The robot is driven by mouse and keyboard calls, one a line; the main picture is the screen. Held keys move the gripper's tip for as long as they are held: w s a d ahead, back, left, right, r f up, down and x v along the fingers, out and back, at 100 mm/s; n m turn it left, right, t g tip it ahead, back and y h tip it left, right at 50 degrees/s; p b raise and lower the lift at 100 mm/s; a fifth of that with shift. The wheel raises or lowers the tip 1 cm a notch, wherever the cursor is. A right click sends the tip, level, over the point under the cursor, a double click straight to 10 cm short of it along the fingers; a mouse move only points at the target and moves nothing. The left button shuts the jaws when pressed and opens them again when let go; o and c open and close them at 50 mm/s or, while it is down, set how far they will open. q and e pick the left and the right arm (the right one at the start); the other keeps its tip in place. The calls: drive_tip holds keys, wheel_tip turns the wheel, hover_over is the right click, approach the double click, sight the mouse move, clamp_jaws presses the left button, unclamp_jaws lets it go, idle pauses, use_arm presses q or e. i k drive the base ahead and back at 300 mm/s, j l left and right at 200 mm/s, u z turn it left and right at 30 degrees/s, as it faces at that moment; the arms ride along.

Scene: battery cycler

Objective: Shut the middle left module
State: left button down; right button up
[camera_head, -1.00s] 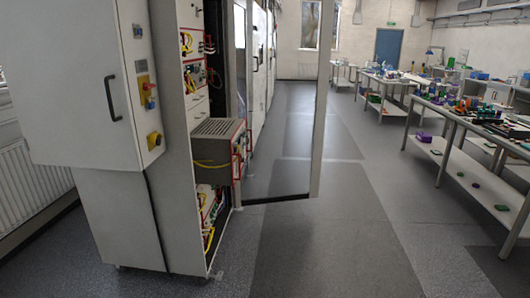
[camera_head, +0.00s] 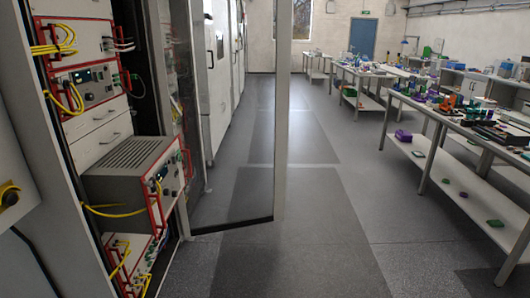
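A grey module (camera_head: 136,178) with a vented top and a red-framed front sticks out of the battery cycler cabinet (camera_head: 85,270) on the left. It stands well forward of the modules above and below it. Yellow cables hang at its left side. Neither of my grippers shows in the head view.
Red-framed modules (camera_head: 86,88) with yellow cables sit flush above, and another module (camera_head: 130,262) sits below. An open glass door (camera_head: 236,120) stands out from the cabinet over the aisle. The floor (camera_head: 300,240) is clear. Workbenches (camera_head: 460,125) with clutter line the right.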

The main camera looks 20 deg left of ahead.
sight(119, 177)
drive_tip(key=i+u, duration=0.1)
drive_tip(key=i, duration=0.45)
drive_tip(key=i+l+u, duration=0.15)
drive_tip(key=i, duration=0.45)
drive_tip(key=i+l+u, duration=0.1)
drive_tip(key=i, duration=0.45)
